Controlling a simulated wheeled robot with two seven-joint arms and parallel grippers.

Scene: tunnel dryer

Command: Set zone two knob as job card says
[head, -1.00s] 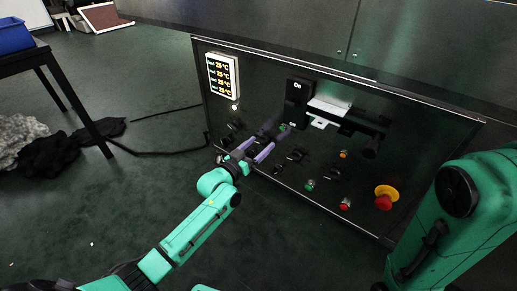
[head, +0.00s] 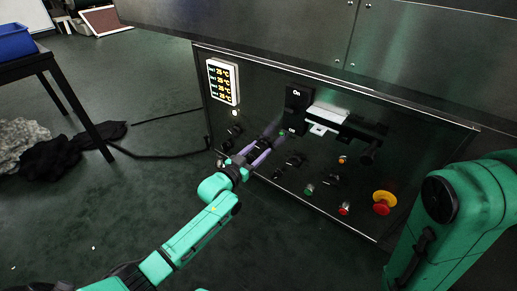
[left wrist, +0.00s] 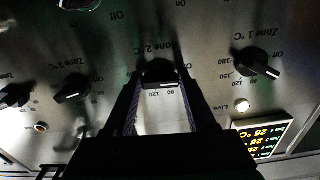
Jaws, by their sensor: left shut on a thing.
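The zone two knob (left wrist: 159,72) is dark and round, under the label "Zone 2 °C" in the left wrist view. My left gripper (left wrist: 160,88) is shut on it, one finger at each side. The fingers partly hide the knob, and its pointer is hard to make out; scale numbers 80 and 120 show below it. In the head view my left gripper (head: 268,143) reaches the dark control panel (head: 240,118) and covers the knob. My right arm shows at the right, but its gripper is out of view. I see no readable job card.
The zone one knob (left wrist: 256,63) and another knob (left wrist: 72,88) stand either side. A temperature display (head: 222,81) reads 25 °C on its rows. A black On/Off switch (head: 297,98), a white plate (head: 328,113) and a red emergency button (head: 382,208) are on the panel.

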